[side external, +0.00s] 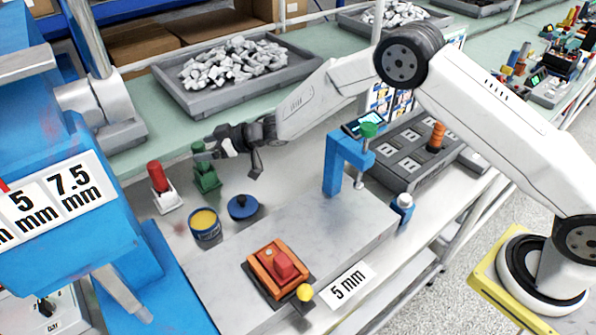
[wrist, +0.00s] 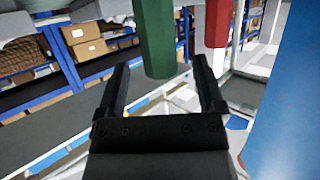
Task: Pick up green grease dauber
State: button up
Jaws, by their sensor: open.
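The green grease dauber (side external: 199,150) stands upright in a green holder (side external: 207,181) on the left part of the bench. In the wrist view the green dauber (wrist: 155,42) hangs into the picture from the top edge, between the lines of the two fingers. My gripper (side external: 216,146) is beside the dauber at about the height of its upper part. In the wrist view my gripper (wrist: 160,66) is open, with the fingers spread on either side of the green shaft. I cannot tell whether they touch it.
A red dauber (side external: 156,176) stands in a white holder close to the left. A blue tin of yellow grease (side external: 205,222) and its blue lid (side external: 243,206) lie in front. A blue bracket (side external: 334,165) stands to the right. A grey tray (side external: 235,97) of metal parts is behind.

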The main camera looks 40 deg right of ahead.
jog(key=shift+x, duration=2.2)
grip_shut()
